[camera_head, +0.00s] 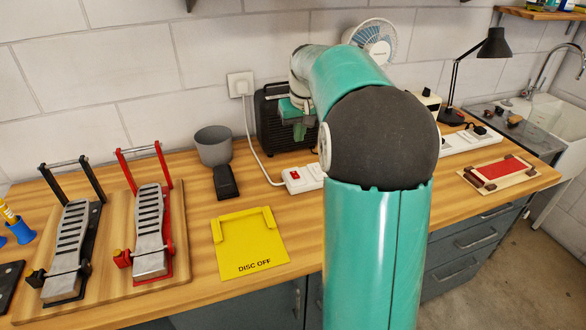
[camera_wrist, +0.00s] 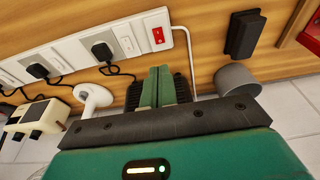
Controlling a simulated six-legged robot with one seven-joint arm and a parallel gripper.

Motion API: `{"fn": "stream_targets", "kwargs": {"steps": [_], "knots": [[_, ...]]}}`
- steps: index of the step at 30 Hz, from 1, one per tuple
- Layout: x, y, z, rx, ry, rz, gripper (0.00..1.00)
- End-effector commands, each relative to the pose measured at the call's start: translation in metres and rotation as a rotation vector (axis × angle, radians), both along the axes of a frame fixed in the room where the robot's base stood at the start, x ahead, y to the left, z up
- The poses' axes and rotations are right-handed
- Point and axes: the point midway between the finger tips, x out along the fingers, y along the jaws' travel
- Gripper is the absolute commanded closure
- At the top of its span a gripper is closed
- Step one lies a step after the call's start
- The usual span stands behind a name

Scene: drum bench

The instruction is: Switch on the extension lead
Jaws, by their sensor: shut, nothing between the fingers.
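The extension lead (camera_head: 300,180) is a long white strip lying on the bench near the wall. Its middle is hidden behind my arm in the head view. A red rocker switch (camera_head: 295,175) sits at its left end, beside the cord. In the wrist view the lead (camera_wrist: 95,50) runs across the top left, with the red switch (camera_wrist: 158,36) near its end and black plugs in it. Which way the rocker is tipped is too small to tell. My gripper (camera_wrist: 160,72) is shut and empty, its green fingertips appearing just below the switch in the wrist view, apart from it.
A black ribbed box (camera_head: 270,122) stands behind the gripper. A grey cup (camera_head: 213,146) and a black block (camera_head: 226,182) are left of the lead. A yellow plate (camera_head: 250,240) and two pedals (camera_head: 150,225) lie nearer. A lamp (camera_head: 452,115) stands right. Bare wood lies before the switch.

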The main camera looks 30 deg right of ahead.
Motion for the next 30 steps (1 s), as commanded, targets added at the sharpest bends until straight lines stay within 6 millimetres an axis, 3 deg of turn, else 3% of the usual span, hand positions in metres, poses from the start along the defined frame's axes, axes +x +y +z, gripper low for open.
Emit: {"fn": "stream_targets", "kwargs": {"steps": [7, 21, 30], "knots": [[0.004, 0.0, -0.017, 0.001, 0.003, 0.0, 1.0], [0.024, -0.001, -0.105, 0.002, 0.004, 0.002, 1.0], [0.02, 0.0, -0.136, -0.001, 0.0, 0.003, 1.0]]}}
